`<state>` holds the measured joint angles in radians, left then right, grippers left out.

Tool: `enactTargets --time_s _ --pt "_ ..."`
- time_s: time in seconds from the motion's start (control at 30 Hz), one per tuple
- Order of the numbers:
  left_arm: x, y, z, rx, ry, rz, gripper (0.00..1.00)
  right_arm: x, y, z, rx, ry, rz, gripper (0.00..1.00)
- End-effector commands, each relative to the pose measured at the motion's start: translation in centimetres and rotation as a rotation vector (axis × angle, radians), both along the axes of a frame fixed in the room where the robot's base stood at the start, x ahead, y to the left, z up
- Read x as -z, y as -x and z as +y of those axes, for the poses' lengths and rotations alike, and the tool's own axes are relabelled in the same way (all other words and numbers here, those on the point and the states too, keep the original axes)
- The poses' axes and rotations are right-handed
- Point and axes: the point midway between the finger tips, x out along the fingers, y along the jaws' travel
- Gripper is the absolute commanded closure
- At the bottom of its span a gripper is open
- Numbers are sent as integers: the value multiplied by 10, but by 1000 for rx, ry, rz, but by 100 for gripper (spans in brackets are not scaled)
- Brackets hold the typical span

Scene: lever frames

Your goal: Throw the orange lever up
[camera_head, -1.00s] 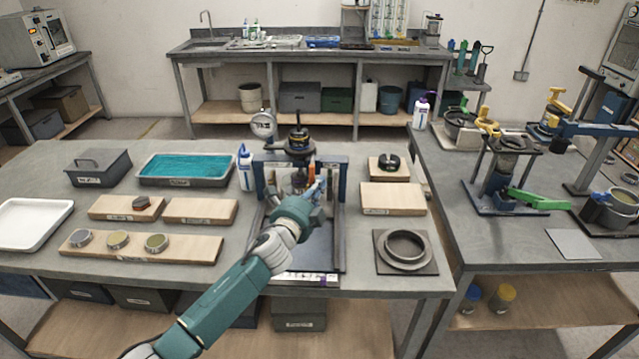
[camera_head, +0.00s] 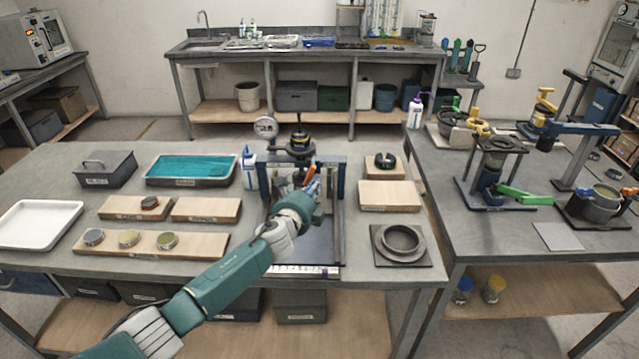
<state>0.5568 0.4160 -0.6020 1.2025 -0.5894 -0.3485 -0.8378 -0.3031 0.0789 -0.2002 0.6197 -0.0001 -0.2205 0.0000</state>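The orange lever (camera_head: 309,174) is a small orange piece on the blue-framed press device (camera_head: 345,200) in the middle of the table. It leans with its top to the right. My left arm reaches in from the lower left, and my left gripper (camera_head: 313,188) is at the lever, just in front of and below its orange part. The wrist and the fingers hide the lever's lower end. The fingers are too small and too covered to tell whether they are open, shut or touching the lever. My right gripper is out of view.
Wooden boards (camera_head: 206,209) lie to the left. A wooden block (camera_head: 388,196) and a ring on a plate (camera_head: 401,243) are to the right. A green-handled device (camera_head: 490,185) stands on the right-hand table.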

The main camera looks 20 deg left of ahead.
Motion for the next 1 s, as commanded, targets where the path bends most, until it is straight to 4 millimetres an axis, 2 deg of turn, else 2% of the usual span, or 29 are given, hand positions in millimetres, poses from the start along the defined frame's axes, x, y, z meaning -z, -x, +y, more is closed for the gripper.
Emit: enactTargets --time_s 0.03,1.0 --pt "-2 -1 7 -11 -3 -1 100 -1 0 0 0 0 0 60" --pt "-2 -2 14 -13 -2 -1 100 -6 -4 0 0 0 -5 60"
